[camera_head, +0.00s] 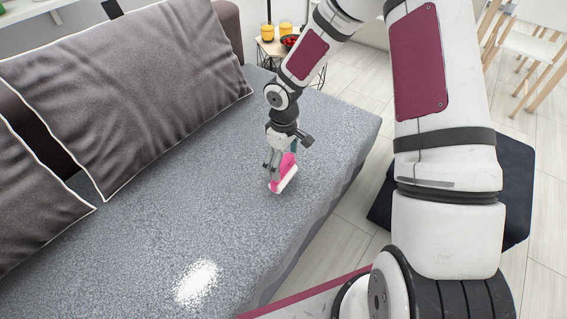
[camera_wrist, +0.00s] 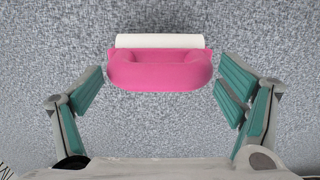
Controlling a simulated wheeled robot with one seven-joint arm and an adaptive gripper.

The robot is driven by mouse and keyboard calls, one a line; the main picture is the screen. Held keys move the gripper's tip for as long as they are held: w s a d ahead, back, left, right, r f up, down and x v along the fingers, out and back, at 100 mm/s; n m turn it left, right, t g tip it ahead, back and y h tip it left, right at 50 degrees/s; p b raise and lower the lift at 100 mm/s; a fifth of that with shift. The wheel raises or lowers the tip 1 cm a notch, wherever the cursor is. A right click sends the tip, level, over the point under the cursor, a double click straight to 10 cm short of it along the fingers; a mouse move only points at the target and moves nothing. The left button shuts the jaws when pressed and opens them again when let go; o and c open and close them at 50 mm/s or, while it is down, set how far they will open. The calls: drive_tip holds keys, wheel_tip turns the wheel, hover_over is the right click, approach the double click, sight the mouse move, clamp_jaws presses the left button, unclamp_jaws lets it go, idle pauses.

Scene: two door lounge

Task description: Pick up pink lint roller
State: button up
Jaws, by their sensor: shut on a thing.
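The pink lint roller (camera_head: 288,165) is at my gripper (camera_head: 277,170), over the grey sofa seat (camera_head: 170,220). Its white roll faces down and to the right in the head view. In the wrist view the pink handle (camera_wrist: 160,72) lies crosswise, with the white roll (camera_wrist: 160,41) along its far side. My gripper's green-padded fingers stand at the two ends of the handle, and the gripper is shut on the lint roller. I cannot tell whether the roller still touches the seat.
Large dark grey cushions (camera_head: 130,85) lean along the left of the sofa. A small side table with orange drinks (camera_head: 286,28) and a bowl of red items (camera_head: 290,41) stands beyond the sofa. Chairs (camera_head: 535,50) are at upper right. The seat around the roller is clear.

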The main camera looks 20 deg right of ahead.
drive_tip(key=shift+r+p, duration=0.3)
drive_tip(key=shift+r, duration=0.6)
drive_tip(key=s+a, duration=0.3)
drive_tip(key=s, duration=1.2)
drive_tip(key=shift+s+a+r, duration=0.3)
drive_tip(key=shift+a+r, duration=0.05)
drive_tip(key=shift+r, duration=0.1)
drive_tip(key=o, duration=1.2)
drive_tip(key=c, duration=0.5)
drive_tip(key=shift+o, duration=0.2)
drive_tip(key=shift+w, duration=0.1)
